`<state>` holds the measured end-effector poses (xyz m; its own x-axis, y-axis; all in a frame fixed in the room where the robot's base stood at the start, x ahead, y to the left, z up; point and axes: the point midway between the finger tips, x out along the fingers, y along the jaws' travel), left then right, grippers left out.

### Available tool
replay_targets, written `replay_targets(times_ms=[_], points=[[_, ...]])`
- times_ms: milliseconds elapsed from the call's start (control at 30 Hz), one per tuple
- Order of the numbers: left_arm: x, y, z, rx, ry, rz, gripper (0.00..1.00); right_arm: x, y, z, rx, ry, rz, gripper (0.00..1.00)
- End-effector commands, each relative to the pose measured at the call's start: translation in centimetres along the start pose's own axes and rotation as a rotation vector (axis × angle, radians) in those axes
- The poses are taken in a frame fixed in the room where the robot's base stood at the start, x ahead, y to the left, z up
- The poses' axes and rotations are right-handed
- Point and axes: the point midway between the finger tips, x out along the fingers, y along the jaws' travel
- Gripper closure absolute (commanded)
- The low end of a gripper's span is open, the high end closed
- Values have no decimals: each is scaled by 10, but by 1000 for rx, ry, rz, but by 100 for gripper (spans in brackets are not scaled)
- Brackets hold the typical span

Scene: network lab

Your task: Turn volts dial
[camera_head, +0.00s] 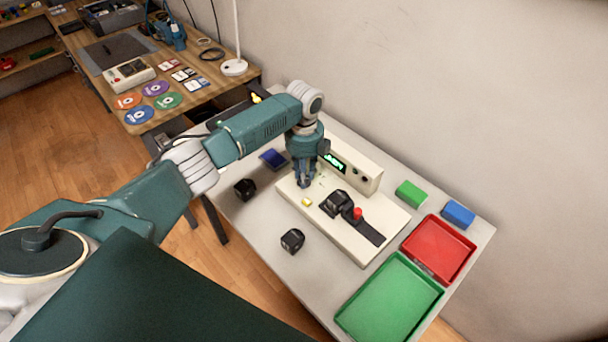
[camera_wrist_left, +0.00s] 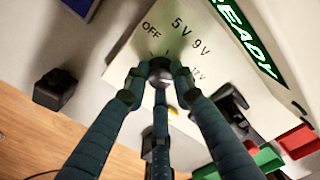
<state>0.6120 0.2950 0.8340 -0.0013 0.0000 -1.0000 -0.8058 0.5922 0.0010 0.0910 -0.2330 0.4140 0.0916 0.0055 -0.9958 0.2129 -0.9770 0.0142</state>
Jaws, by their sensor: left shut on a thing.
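The volts dial (camera_wrist_left: 160,72) is a dark round knob on the cream test station (camera_head: 353,243). In the left wrist view it sits between my fingertips, with the labels OFF, 5V and 9V around it and another partly hidden label at right. My left gripper (camera_head: 304,184) points down over the station's left part, and its fingers are shut around the dial; it also shows in the left wrist view (camera_wrist_left: 158,84). In the head view the fingers hide the dial. A green READY display (camera_wrist_left: 245,35) is lit on the raised panel. My right gripper is not in view.
A black fixture (camera_head: 336,203) with a red knob (camera_head: 357,213) stands on the station, right of my gripper. Black cubes (camera_head: 292,240) lie in front. A red tray (camera_head: 439,250), a green tray (camera_head: 390,302) and green (camera_head: 411,193) and blue (camera_head: 458,214) blocks are at right.

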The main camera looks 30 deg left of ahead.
Motion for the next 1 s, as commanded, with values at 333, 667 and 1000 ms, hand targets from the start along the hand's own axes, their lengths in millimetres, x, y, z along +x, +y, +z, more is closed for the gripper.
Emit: replay_targets(times_ms=[333, 667, 1000], points=[[-2, -2, 2, 82, -4, -5, 100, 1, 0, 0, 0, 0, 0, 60], [-3, -2, 2, 87, -4, -5, 100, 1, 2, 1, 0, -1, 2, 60], [-1, -1, 1, 86, -2, -3, 57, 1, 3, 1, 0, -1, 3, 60]])
